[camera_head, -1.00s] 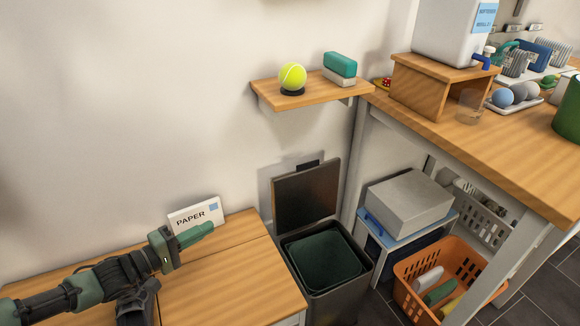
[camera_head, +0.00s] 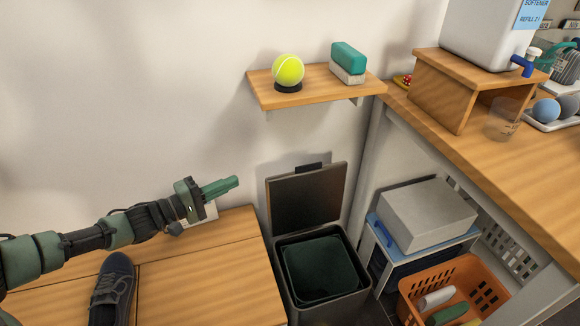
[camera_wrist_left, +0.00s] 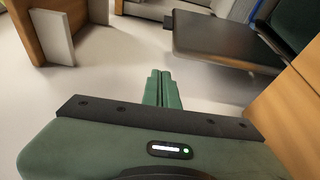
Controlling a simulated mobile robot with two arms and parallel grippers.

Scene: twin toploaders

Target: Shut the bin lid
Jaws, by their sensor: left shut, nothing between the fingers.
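The bin (camera_head: 318,268) stands on the floor between the wooden bench and the counter. Its dark lid (camera_head: 306,199) is raised and leans back near the wall; the green inner bucket shows. The lid also shows at the top right of the left wrist view (camera_wrist_left: 228,38), with the bin's green inside at the edge. My left gripper (camera_head: 228,184) is shut and empty, left of the raised lid and apart from it, above the bench's back right corner. In the left wrist view its fingers (camera_wrist_left: 161,90) are together. My right gripper is not in view.
A shelf (camera_head: 318,88) with a tennis ball (camera_head: 288,69) and a sponge (camera_head: 348,58) is above the lid. A wooden bench (camera_head: 215,265) with a dark shoe (camera_head: 112,288) is left of the bin. An orange basket (camera_head: 410,285) and a grey box (camera_head: 428,213) are to its right.

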